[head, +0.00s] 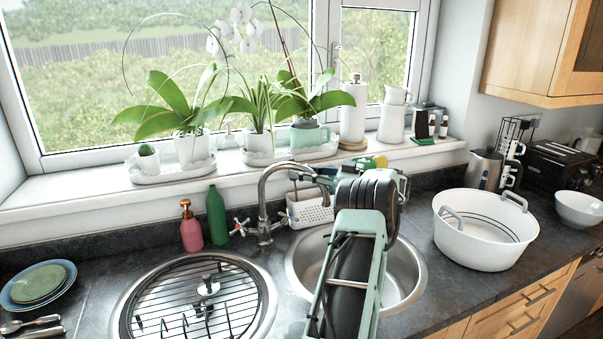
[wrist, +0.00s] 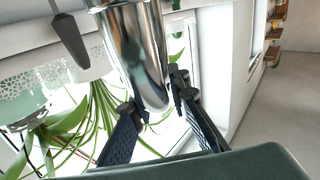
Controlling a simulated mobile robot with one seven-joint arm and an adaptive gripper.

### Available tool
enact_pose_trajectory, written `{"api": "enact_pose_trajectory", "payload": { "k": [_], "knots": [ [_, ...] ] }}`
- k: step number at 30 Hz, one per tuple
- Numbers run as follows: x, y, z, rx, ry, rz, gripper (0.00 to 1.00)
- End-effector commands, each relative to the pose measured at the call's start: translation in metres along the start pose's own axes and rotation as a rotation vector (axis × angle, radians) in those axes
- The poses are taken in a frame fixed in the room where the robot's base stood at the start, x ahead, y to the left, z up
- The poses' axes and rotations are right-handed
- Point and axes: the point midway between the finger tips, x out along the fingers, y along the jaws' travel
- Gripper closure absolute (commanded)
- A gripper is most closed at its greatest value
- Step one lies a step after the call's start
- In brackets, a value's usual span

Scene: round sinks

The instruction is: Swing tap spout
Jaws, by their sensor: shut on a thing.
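The chrome tap (head: 264,215) stands between the two round sinks. Its curved spout (head: 285,168) arches to the right, towards the right sink (head: 410,285). In the wrist view the spout (wrist: 135,45) comes down from the top, with its rounded lower end between my two dark fingers. My gripper (wrist: 155,95) is shut on the spout, one finger on each side. In the head view my arm covers part of the right sink, and the fingers are hard to make out near the spout's end.
A drainer rack (head: 195,300) covers the left sink. A pink soap bottle (head: 191,228) and green bottle (head: 216,215) stand left of the tap. A white tub (head: 485,230) stands right. Potted plants (head: 193,148) line the windowsill.

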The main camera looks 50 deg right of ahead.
Motion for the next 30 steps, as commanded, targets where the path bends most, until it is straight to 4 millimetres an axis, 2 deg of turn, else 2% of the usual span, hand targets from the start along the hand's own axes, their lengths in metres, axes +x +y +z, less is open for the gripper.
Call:
{"api": "enact_pose_trajectory", "payload": {
  "k": [4,5,9,20,23,30],
  "knots": [
    [0.002,0.0,-0.004,-0.005,0.007,-0.002,1.0],
    [0.002,0.0,-0.004,-0.005,0.007,-0.002,0.82],
    [0.002,0.0,-0.003,-0.004,0.005,-0.002,0.66],
    [-0.005,0.0,-0.001,-0.001,0.001,0.001,0.66],
    [-0.018,0.001,0.0,-0.001,0.001,0.001,0.66],
    [-0.069,0.001,-0.001,-0.002,0.002,0.003,0.66]
  ]
}}
